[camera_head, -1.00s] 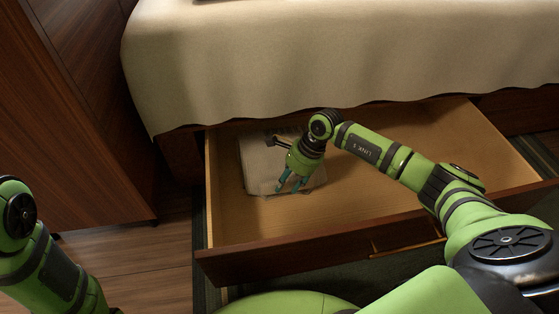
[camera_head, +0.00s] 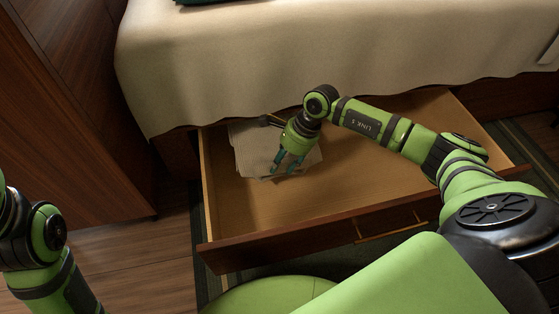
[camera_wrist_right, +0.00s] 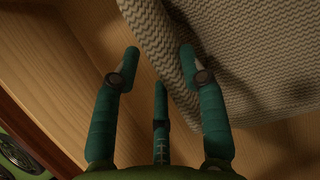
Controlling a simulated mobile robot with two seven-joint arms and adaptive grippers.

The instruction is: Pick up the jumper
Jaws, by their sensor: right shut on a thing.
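The jumper (camera_head: 251,146) is a folded, light grey-beige ribbed knit lying at the left end of the open drawer (camera_head: 347,200). My right gripper (camera_head: 288,163) reaches down over its front right part and is shut on its edge. In the right wrist view the jumper (camera_wrist_right: 250,60) fills the upper right, and its folded edge runs between the teal fingers of the gripper (camera_wrist_right: 155,68). The fingers hide part of that edge in the head view. My left arm shows at the lower left, but its gripper is out of view.
The drawer is otherwise bare to the right, with a wooden front and handle (camera_head: 390,232). The bed (camera_head: 330,55) with its beige cover overhangs the drawer's back. A dark wooden cabinet (camera_head: 85,120) stands at the left, with wooden floor (camera_head: 150,255) in front.

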